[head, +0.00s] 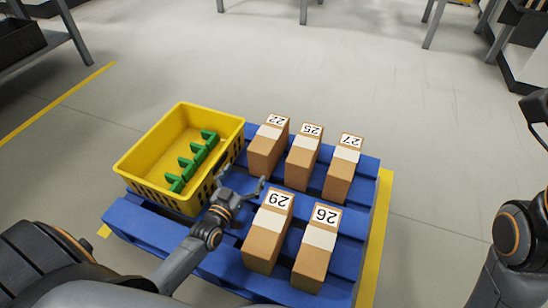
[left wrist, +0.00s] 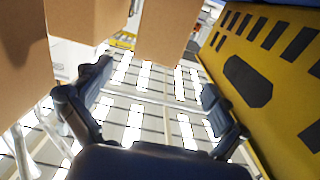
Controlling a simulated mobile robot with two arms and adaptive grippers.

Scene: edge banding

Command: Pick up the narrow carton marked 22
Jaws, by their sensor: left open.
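The narrow carton marked 22 (head: 266,150) stands upright at the back left of the blue pallet (head: 130,220), beside the yellow crate. It is brown with a white band and a number label on top. My left gripper (head: 244,180) is open and empty, low between the crate and the carton marked 29 (head: 262,245), just in front of carton 22. In the left wrist view the open fingers (left wrist: 155,95) have nothing between them. A carton face (left wrist: 172,30) shows above them, its number not visible. A dark part of my right arm, perhaps its gripper (head: 537,115), is cut off at the right edge.
Cartons 25 (head: 303,160) and 27 (head: 342,172) stand right of 22, and carton 26 (head: 315,255) stands in front. The yellow crate (head: 145,187) holds several green parts (head: 190,163); its wall also fills the right of the left wrist view (left wrist: 285,95). Floor behind the pallet is clear.

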